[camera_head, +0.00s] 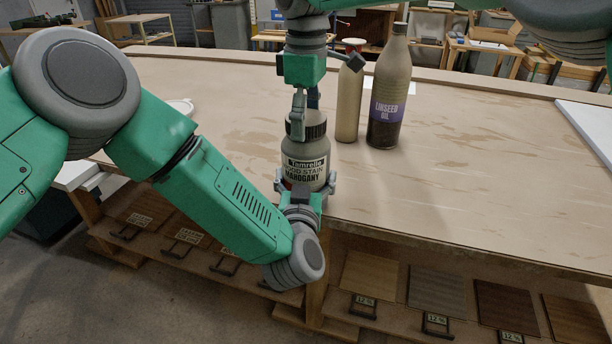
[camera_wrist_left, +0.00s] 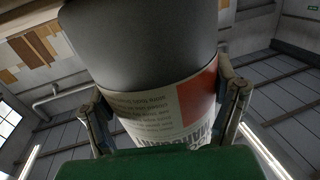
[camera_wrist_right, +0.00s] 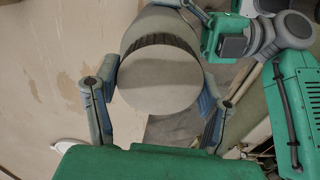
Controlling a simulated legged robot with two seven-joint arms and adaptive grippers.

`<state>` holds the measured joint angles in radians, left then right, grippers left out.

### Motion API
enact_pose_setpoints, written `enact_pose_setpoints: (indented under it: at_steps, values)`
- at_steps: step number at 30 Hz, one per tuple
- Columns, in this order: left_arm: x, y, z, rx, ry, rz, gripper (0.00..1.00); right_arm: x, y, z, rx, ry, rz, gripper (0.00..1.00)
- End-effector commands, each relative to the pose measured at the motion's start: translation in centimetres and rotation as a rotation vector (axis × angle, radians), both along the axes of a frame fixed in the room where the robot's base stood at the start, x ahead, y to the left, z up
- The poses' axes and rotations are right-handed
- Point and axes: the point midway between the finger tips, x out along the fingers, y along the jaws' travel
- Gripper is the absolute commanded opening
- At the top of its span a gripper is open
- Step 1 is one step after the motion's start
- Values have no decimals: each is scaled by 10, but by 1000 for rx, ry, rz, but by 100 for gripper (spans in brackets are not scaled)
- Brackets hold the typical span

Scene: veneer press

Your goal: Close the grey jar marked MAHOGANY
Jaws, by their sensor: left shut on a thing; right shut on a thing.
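The grey jar marked MAHOGANY (camera_head: 306,168) is upright at the table's front edge. My left gripper (camera_head: 305,184) is shut around its lower body from the front. In the left wrist view the jar (camera_wrist_left: 140,45) shows its grey side and a label with a red patch between the two fingers. A dark ribbed lid (camera_head: 318,130) is at the top of the jar. My right gripper (camera_head: 307,112) comes from above and is shut on it. In the right wrist view the lid's round flat top (camera_wrist_right: 158,82) is between the fingers. I cannot tell how tightly the lid sits.
A tan bottle (camera_head: 349,105) and a dark LINSEED OIL bottle (camera_head: 388,95) stand just behind and right of the jar. A white panel (camera_head: 590,130) lies at the right. The table (camera_head: 470,170) is clear between. Veneer samples (camera_head: 435,285) lie on a lower shelf.

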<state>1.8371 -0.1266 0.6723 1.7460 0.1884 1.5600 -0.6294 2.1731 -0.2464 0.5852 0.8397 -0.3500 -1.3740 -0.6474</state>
Motion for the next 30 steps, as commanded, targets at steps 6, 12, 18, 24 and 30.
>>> enact_pose_setpoints:
  at_steps: [6, 12, 18, 24, 30]
  values:
    - [0, 1, -1, 1, 1, 2, 0, 1, -1, -1, -6, -4, -144, 30]
    - [0, 1, -1, 1, 1, 1, 0, 1, -1, -1, -11, -5, -566, 30]
    - [0, 1, -1, 1, 1, 1, 0, 1, -1, -1, -9, -1, -698, 30]
    - [0, 1, -1, 1, 2, 1, 0, 1, -1, -1, -9, -1, -695, 86]
    - [0, 1, -1, 1, 2, 1, 0, 1, 0, 2, -8, -2, -694, 86]
